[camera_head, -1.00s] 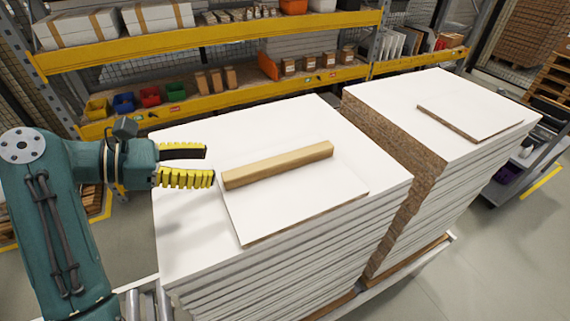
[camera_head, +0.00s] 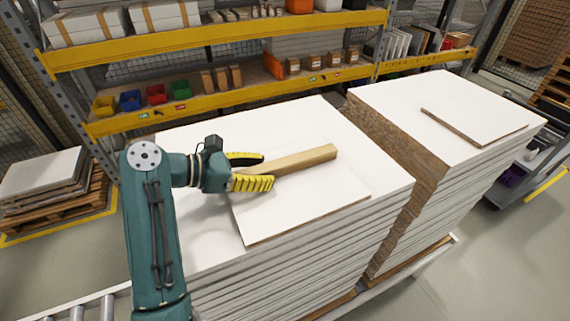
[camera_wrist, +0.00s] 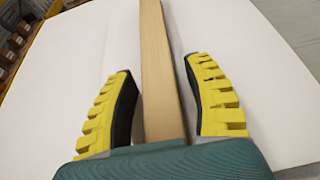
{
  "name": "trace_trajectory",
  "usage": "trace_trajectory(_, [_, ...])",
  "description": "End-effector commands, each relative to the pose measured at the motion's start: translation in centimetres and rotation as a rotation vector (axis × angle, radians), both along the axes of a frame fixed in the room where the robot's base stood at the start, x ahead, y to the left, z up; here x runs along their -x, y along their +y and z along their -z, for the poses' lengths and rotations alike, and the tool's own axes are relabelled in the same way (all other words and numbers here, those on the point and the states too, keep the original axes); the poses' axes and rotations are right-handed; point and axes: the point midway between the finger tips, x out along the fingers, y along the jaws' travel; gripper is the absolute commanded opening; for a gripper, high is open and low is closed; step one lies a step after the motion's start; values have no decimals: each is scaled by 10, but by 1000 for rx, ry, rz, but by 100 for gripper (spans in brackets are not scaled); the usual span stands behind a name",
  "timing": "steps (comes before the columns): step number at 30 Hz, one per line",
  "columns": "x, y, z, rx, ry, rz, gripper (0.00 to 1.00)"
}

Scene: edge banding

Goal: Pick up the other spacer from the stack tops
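The spacer, a long light-wood bar (camera_head: 305,159), lies on a loose white board (camera_head: 300,200) on top of the left stack of white panels (camera_head: 290,115). My gripper (camera_head: 267,171) is at the bar's left end, with its yellow-and-black fingers spread. In the wrist view the bar (camera_wrist: 156,70) runs between the two open fingers (camera_wrist: 160,100), with a gap on each side. The near end of the bar is hidden behind the gripper's body. No second spacer shows on the stack tops.
The right stack (camera_head: 440,95) carries another loose white board (camera_head: 475,123) and stands close beside the left stack. Shelving with yellow beams (camera_head: 235,100) and small coloured bins runs behind. A pallet of boards (camera_head: 48,180) stands at left.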

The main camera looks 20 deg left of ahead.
Motion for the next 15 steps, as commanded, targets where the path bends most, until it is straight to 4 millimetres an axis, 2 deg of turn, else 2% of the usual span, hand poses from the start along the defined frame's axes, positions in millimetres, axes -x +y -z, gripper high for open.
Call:
trace_trajectory(1, [0, 0, 0, 0, 0, 0, 41])
trace_trajectory(7, [0, 0, 0, 0, 0, 0, 3])
trace_trajectory(8, [0, 0, 0, 0, 0, 0, 0])
trace_trajectory(15, [0, 0, 0, 1, -1, 0, 0])
